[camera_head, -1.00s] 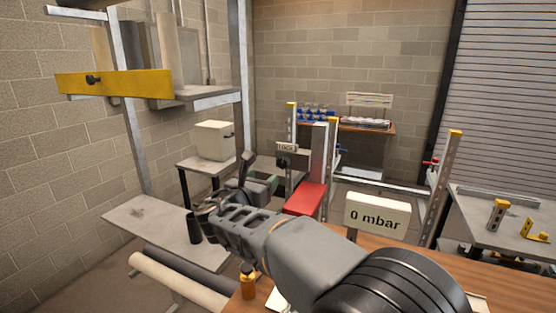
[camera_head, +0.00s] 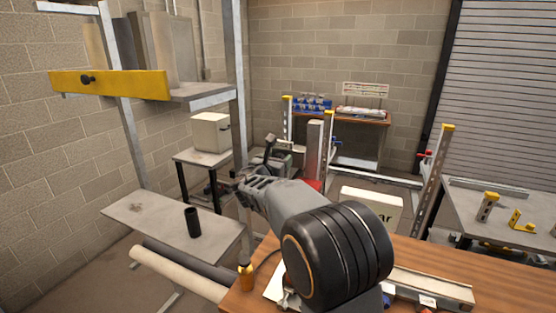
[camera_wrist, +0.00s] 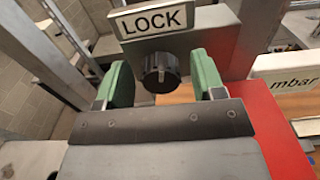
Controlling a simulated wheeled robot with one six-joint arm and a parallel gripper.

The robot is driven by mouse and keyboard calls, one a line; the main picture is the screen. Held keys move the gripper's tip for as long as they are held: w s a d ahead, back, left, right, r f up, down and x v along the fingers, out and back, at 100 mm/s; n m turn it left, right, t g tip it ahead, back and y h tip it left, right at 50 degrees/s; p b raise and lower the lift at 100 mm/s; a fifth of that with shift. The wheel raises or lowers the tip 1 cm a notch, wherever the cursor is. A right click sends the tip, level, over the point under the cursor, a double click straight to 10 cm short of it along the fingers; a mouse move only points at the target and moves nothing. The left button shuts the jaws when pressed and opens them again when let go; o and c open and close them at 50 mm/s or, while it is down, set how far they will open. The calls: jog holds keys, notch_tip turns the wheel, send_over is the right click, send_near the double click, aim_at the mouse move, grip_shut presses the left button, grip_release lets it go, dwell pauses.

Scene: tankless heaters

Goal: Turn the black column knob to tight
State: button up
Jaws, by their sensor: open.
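The black column knob (camera_wrist: 161,72) shows in the wrist view on a grey metal block, just below a white LOCK sign (camera_wrist: 153,19). My gripper (camera_wrist: 163,82) is open, with one green finger pad on each side of the knob. There is a gap between the knob and each pad, so it is not gripped. In the head view my gripper (camera_head: 268,160) is at the grey column (camera_head: 314,145), and the arm hides the knob there.
A red surface (camera_wrist: 265,125) lies to the right of my gripper, with a white mbar display (camera_wrist: 288,80) beyond it. In the head view the display (camera_head: 370,208) stands behind my arm, by the wooden table (camera_head: 440,262). A black cup (camera_head: 193,222) stands on a grey bench (camera_head: 150,222).

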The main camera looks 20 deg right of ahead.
jog(key=c, duration=0.9)
jog(key=shift+b, duration=0.35)
jog(key=m+b, duration=0.1)
jog(key=b, duration=0.1)
jog(key=m+b, duration=0.1)
jog(key=b, duration=0.1)
jog(key=shift+f+m+b, duration=0.35)
jog(key=shift+m+b, duration=0.05)
jog(key=m+b, duration=0.6)
jog(key=b, duration=0.2)
jog(key=shift+s+b, duration=0.1)
jog(key=shift+b, duration=0.3)
jog(key=m+b, duration=0.5)
jog(key=shift+d+m+b, duration=0.1)
jog(key=shift+m+b, duration=0.25)
jog(key=shift+m, duration=0.05)
jog(key=shift+r+m+b, duration=0.15)
jog(key=shift+m+b, duration=1.55)
jog(key=shift+m, duration=0.6)
